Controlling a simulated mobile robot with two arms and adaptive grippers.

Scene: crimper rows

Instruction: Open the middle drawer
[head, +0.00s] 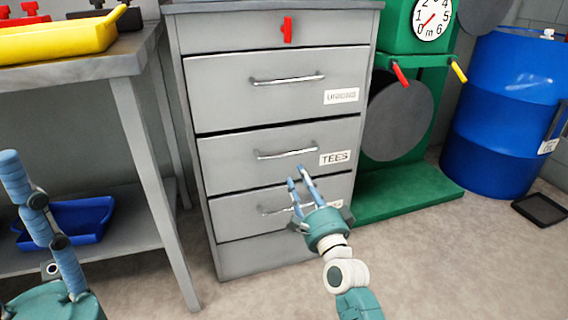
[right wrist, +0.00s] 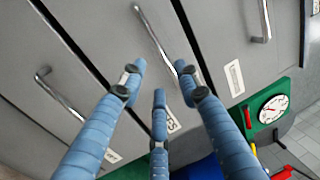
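The middle drawer (head: 225,160) of a grey cabinet is shut, with a "TEES" label (head: 335,158) and a horizontal metal bar handle (head: 288,147). My right gripper (head: 297,177) is open and empty, its blue fingers apart just below that handle in the head view. In the right wrist view, the middle handle (right wrist: 155,38) lies ahead of the spread fingers (right wrist: 160,80), its lower end near the right fingertip; I see no grip on it. Part of my left gripper (head: 38,225) shows at the lower left, away from the cabinet; its finger opening is not clear.
The top drawer (head: 230,90) and bottom drawer (head: 235,213) are shut. A red latch-like piece (head: 287,29) is on the cabinet's upper front. A workbench (head: 100,68) stands left, a green scale (head: 410,190) and blue barrel (head: 510,110) right. Floor in front is clear.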

